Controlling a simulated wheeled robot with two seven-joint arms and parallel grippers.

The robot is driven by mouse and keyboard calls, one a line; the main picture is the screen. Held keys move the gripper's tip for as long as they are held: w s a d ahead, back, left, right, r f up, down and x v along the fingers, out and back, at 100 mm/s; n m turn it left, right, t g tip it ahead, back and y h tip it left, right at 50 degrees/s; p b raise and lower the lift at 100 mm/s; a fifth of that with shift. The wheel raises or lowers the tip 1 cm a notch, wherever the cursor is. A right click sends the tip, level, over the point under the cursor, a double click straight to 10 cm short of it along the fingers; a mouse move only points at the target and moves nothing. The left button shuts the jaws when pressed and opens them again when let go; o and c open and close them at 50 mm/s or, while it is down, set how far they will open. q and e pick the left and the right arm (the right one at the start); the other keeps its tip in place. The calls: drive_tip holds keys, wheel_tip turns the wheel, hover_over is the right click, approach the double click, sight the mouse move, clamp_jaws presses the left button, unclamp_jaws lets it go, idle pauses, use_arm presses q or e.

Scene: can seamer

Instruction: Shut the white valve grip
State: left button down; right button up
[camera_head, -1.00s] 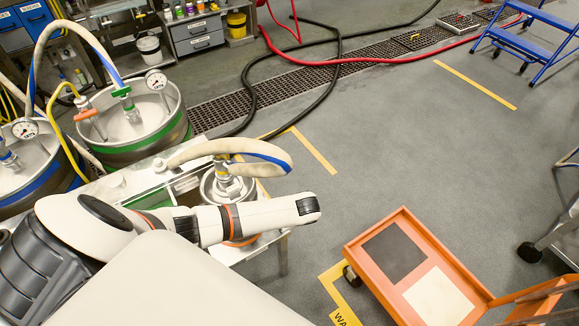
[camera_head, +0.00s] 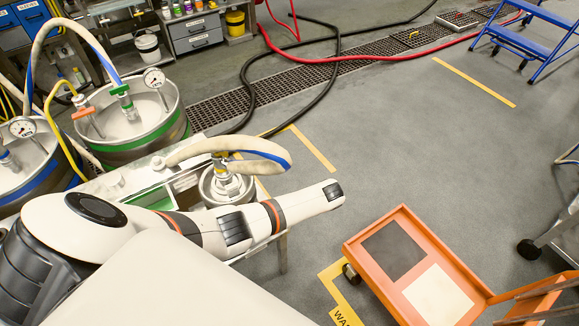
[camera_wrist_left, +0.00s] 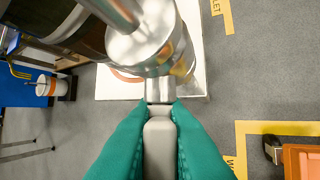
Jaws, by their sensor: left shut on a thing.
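The white valve grip (camera_wrist_left: 159,146) is a pale, rounded bar in the left wrist view. It runs lengthwise between the teal fingers of my left gripper (camera_wrist_left: 160,140), which is shut on it. Its far end meets a short metal neck (camera_wrist_left: 159,90) below a shiny round metal body (camera_wrist_left: 140,45). The fingers hide the sides of the grip. In the head view my left arm reaches across from the left, and neither its fingers nor the white grip can be made out. My right gripper is in neither view.
A small keg (camera_head: 208,188) with a hose (camera_head: 235,146) stands on a bench behind my arm. Two large kegs with gauges stand at the left. An orange cart (camera_head: 352,252) is at lower right. Open floor lies beyond the arm.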

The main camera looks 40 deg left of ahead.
use_arm(q)
drive_tip(key=g+b, duration=0.1)
drive_tip(key=g+y+b, duration=0.1)
drive_tip(key=shift+w+d+f+b, duration=0.1)
drive_tip(key=shift+f+b, duration=0.2)
drive_tip(key=shift+f, duration=0.05)
drive_tip(key=shift+r+m+g+y+b, duration=0.2)
drive_tip(key=shift+m+g+y+b, duration=0.3)
drive_tip(key=shift+b, duration=0.6)
drive_tip(key=c, duration=1.5)
unclamp_jaws()
drive_tip(key=v, duration=0.6)
drive_tip(key=b+v, duration=0.1)
drive_tip(key=v, duration=0.5)
drive_tip(key=shift+w, duration=0.25)
